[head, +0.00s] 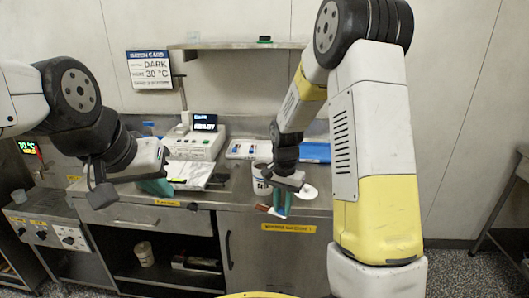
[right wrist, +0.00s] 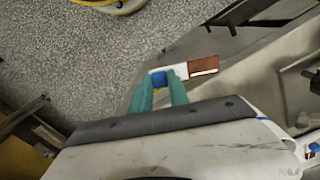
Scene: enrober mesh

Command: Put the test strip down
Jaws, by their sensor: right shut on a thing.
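The test strip (right wrist: 182,71) is a narrow white strip with a blue grip end and a brown far end. My right gripper (right wrist: 160,88) is shut on its blue end with teal fingers. The brown end points away to the right in the right wrist view and sticks out free. In the head view, the strip (head: 269,210) shows small beside my right gripper (head: 281,204), near the counter's front edge, with its brown end to the left. My left gripper (head: 157,188) hangs near the counter's front left; its finger gap is not clear.
The steel counter (head: 240,190) holds a machine with a display (head: 196,143), a white tub (head: 262,180), a white tray with blue items (head: 248,149), a blue tray (head: 316,152) and a white round piece (head: 308,192). A batch card (head: 150,69) hangs on the wall.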

